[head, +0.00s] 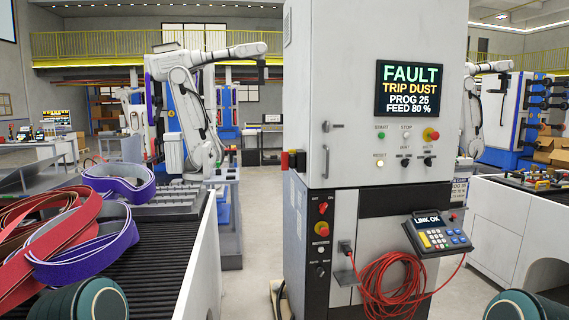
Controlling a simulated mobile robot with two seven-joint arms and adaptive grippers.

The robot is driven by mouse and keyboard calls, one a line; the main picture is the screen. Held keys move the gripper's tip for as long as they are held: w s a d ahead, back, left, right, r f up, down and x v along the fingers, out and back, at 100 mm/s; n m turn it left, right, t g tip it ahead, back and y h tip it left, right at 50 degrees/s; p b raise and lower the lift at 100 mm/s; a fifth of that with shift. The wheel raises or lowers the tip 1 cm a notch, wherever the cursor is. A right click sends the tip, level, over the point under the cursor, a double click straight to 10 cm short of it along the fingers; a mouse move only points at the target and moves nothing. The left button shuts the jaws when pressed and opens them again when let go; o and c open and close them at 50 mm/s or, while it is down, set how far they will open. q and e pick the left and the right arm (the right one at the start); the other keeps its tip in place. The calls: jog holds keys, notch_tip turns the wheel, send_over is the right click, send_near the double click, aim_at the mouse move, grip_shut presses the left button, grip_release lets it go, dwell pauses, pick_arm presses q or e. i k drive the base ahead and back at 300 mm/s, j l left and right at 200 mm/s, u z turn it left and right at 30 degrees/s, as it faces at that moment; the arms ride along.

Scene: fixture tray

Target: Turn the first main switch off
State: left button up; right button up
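A tall grey control cabinet (375,160) stands right of centre. On its lower left front is a narrow dark switch panel (318,270). A small red rotary switch (323,208) sits near the panel's top, with small lettering above it. A larger red knob (322,229) is just below. A black knob (320,271) is lower down. I cannot tell which is the first main switch, or read the switch positions surely. Neither of my grippers is in view.
A pendant (438,233) reading LINK OK and a coiled red cable (392,285) hang on the cabinet front. A conveyor (165,262) with red and purple belts (75,225) fills the left. A white bench (515,222) stands right. Floor shows left of the cabinet.

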aim_at(287, 161)
jog(key=j, duration=0.3)
jog(key=k+j+z, duration=0.1)
jog(key=j, duration=0.2)
jog(key=i+l+u, duration=0.2)
jog(key=i+l, duration=0.25)
jog(key=i, duration=0.3)
jog(key=i+l+u, duration=0.2)
jog(key=i+l, duration=0.4)
jog(key=i, duration=0.15)
